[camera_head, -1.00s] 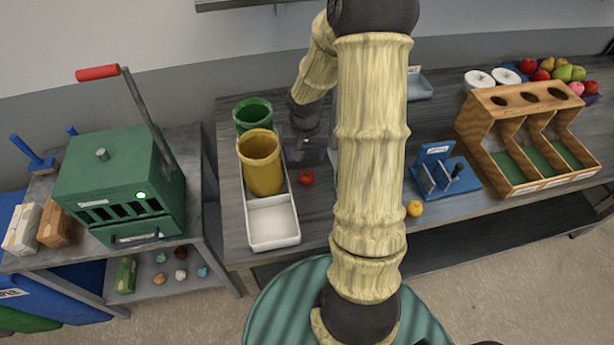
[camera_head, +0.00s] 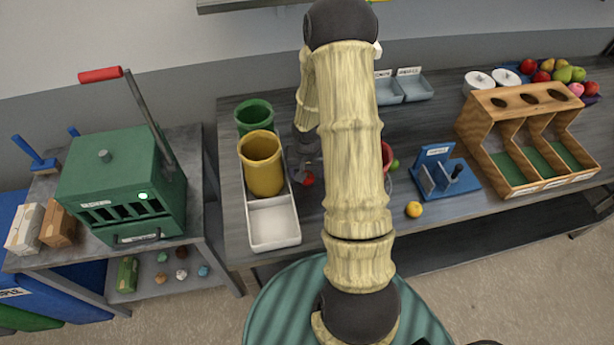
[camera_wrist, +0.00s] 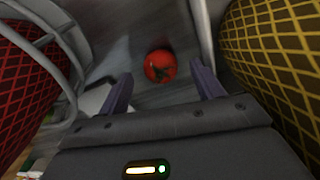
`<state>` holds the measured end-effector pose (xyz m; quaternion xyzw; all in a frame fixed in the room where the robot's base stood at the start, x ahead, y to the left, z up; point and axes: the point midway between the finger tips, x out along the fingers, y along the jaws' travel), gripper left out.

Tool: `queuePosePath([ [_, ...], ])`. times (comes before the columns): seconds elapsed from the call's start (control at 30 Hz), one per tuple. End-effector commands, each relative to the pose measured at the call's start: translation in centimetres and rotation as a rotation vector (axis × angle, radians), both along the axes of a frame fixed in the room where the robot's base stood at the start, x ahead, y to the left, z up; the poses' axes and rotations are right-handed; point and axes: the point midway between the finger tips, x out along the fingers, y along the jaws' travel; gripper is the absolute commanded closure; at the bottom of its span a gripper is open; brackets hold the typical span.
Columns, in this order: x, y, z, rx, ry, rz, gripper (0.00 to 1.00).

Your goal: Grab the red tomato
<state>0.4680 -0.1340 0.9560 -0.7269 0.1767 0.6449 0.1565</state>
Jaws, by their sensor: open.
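The red tomato (camera_head: 308,179) lies on the grey table, just right of the white tray.
A yellow cup (camera_head: 262,165) and a green cup (camera_head: 253,115) stand in the white tray (camera_head: 273,222) at left. In the wrist view the yellow patterned cup (camera_wrist: 275,60) is close at right and a red meshed object (camera_wrist: 25,85) at left. An orange fruit (camera_head: 413,209) lies farther right.

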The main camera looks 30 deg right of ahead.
Motion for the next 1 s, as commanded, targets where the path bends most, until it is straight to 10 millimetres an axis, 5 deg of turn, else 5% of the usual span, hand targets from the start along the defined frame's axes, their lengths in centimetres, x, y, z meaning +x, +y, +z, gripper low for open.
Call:
queuePosePath([
  [0.2, 0.3, -0.1, -1.9, 0.0, 0.0, 0.001, 0.34],
  [0.73, 0.3, -0.1, -1.9, 0.0, -0.001, 0.0, 0.34],
  [1.0, 0.3, -0.1, -1.9, 0.0, -0.001, 0.0, 0.82],
])
